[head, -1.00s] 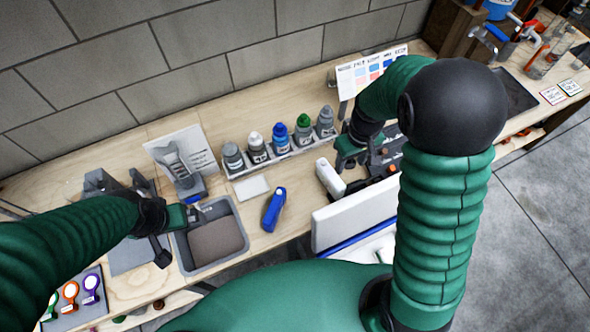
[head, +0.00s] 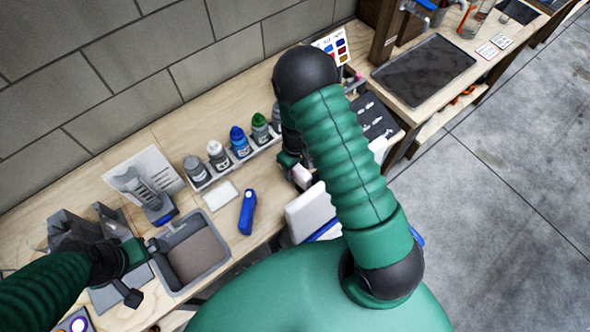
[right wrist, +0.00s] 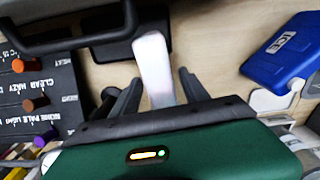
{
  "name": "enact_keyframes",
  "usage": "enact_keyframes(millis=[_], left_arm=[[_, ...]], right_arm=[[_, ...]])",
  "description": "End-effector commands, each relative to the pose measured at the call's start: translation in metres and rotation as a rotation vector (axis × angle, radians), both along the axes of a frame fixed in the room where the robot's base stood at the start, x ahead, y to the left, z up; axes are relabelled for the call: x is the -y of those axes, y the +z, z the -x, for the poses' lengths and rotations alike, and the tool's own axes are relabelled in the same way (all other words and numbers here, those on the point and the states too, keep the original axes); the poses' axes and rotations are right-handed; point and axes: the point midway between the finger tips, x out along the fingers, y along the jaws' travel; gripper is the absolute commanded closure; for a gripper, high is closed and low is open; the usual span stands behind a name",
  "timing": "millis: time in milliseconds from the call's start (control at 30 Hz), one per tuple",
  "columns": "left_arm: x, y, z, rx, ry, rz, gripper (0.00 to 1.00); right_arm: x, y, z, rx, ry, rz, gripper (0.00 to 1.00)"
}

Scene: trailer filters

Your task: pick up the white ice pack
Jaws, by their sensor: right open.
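The white ice pack (right wrist: 153,62) is a pale upright block in the right wrist view. It lies between and beyond the spread fingers of my right gripper (right wrist: 158,88), with a gap on each side. In the head view only a small pale part of the pack (head: 302,177) shows beside my right gripper (head: 289,160), which my own arm partly covers. My right gripper is open and holds nothing. My left gripper (head: 137,252) is by the left edge of a grey tray, its fingers too unclear to judge.
A blue pack marked ICE (right wrist: 283,50) lies right of the white one; it also shows in the head view (head: 247,211). A white box (head: 309,210) stands at the bench's front edge. Several bottles (head: 239,143) stand in a rack behind. The grey tray (head: 205,273) is at left.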

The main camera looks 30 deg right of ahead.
Motion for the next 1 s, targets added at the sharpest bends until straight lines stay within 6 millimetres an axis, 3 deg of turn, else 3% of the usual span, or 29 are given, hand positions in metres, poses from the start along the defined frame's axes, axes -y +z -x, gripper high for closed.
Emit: enact_keyframes(millis=[133,367,767,1000], left_arm=[[0.000,0.006,0.000,0.000,0.000,0.000,0.00],[0.000,0.005,0.000,0.000,0.000,0.000,0.00],[0.000,0.005,0.000,0.000,0.000,0.000,0.00],[0.000,0.005,0.000,0.000,0.000,0.000,0.00]], right_arm=[[-0.001,-0.022,0.000,-0.001,-0.001,-0.001,0.47],[-0.001,-0.025,-0.001,0.002,0.000,-0.001,0.47],[-0.001,-0.025,-0.001,0.001,0.000,-0.001,0.98],[-0.001,-0.025,-0.001,0.001,0.000,-0.001,1.00]])
